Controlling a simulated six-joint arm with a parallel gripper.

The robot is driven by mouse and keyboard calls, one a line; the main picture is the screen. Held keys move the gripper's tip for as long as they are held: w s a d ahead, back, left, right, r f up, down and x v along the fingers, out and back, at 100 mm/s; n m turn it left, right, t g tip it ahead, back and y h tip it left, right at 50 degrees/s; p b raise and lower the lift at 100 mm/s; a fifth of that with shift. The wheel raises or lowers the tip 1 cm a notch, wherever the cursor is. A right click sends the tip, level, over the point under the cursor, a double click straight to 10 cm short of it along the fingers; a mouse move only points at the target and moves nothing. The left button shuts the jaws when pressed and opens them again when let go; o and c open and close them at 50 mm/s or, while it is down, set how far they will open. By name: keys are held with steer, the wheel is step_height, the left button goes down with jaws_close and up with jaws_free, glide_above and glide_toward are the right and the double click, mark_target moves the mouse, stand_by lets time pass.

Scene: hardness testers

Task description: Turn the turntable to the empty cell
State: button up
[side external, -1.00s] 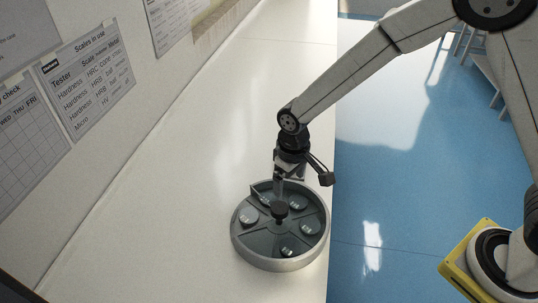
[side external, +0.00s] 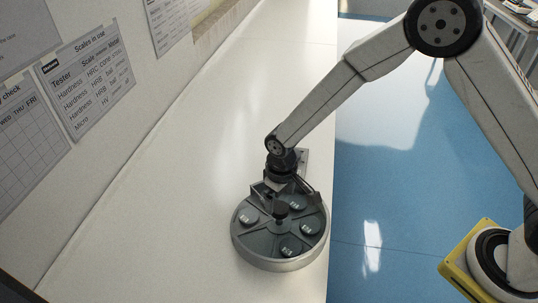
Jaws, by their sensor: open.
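The turntable (side external: 272,262) is a round grey tray with a metal rim, split into wedge cells by ribs around a dark central knob (side external: 281,208). My gripper (side external: 283,193) is open and low over the far side of the turntable, just behind the knob. I cannot tell whether a finger touches the knob or a rib. The cells at the far side are partly hidden by my gripper.
A flat grey plate (side external: 303,160) lies on the white bench behind my gripper. The bench (side external: 240,110) is otherwise clear. Its right edge drops to a blue floor (side external: 380,190). A wall with paper charts (side external: 88,82) runs along the left.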

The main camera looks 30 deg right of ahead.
mark_target(280, 207)
steer(key=shift+f, duration=1.7)
jaws_close()
